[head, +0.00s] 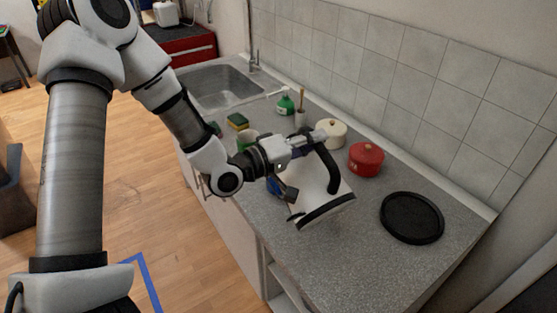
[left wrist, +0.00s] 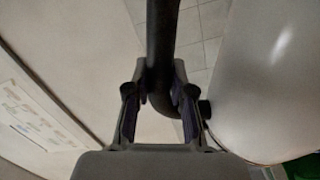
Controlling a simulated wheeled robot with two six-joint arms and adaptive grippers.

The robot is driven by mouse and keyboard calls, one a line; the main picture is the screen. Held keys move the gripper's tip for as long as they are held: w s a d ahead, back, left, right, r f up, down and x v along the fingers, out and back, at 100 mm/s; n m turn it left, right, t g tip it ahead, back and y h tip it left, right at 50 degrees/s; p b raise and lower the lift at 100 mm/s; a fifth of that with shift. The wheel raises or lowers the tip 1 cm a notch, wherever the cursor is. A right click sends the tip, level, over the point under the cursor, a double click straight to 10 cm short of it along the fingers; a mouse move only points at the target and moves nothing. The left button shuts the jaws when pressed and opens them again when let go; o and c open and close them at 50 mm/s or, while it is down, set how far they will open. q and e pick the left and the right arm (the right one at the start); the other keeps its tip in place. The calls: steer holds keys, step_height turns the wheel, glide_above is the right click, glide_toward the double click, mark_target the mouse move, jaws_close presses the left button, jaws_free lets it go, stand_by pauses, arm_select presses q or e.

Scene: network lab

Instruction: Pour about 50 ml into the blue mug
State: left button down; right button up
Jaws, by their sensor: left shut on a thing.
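My left gripper (head: 312,140) is shut on the black handle of a white kettle (head: 311,187). The kettle has a black lower rim and looks tilted over the counter in the head view. In the left wrist view the handle runs between the fingers of the left gripper (left wrist: 160,98), with the kettle's pale body (left wrist: 275,80) to the right. A small blue patch, probably the blue mug (head: 273,186), shows just left of the kettle, mostly hidden by my gripper and the kettle. I cannot see the mug's inside or any liquid. My right gripper is not in view.
A round black plate or base (head: 412,218) lies on the grey counter at right. A red pot (head: 366,159) and a cream pot (head: 331,133) stand near the tiled wall. A green mug (head: 247,139), sponge (head: 238,121), green bottle (head: 285,104) and sink (head: 215,88) are farther back.

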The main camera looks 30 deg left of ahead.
mark_target(305, 127)
arm_select(q)
steer(key=shift+w+a+r+n+p, duration=0.2)
steer(key=shift+a+r+n+p, duration=0.15)
steer(key=shift+r+p, duration=0.2)
steer(key=shift+w+a+r+p, duration=0.1)
steer(key=shift+a+r+p, duration=0.1)
steer(key=shift+a+p, duration=0.1)
steer(key=shift+w+a+r+n+p, duration=0.15)
steer(key=shift+w+a+n+p, duration=0.15)
steer(key=shift+a+p, duration=0.15)
steer(key=shift+w+a+r+n+p, duration=0.2)
steer(key=shift+a+n+p, duration=0.1)
steer(key=shift+a, duration=0.2)
steer(key=shift+d, duration=0.1)
stand_by(1.3)
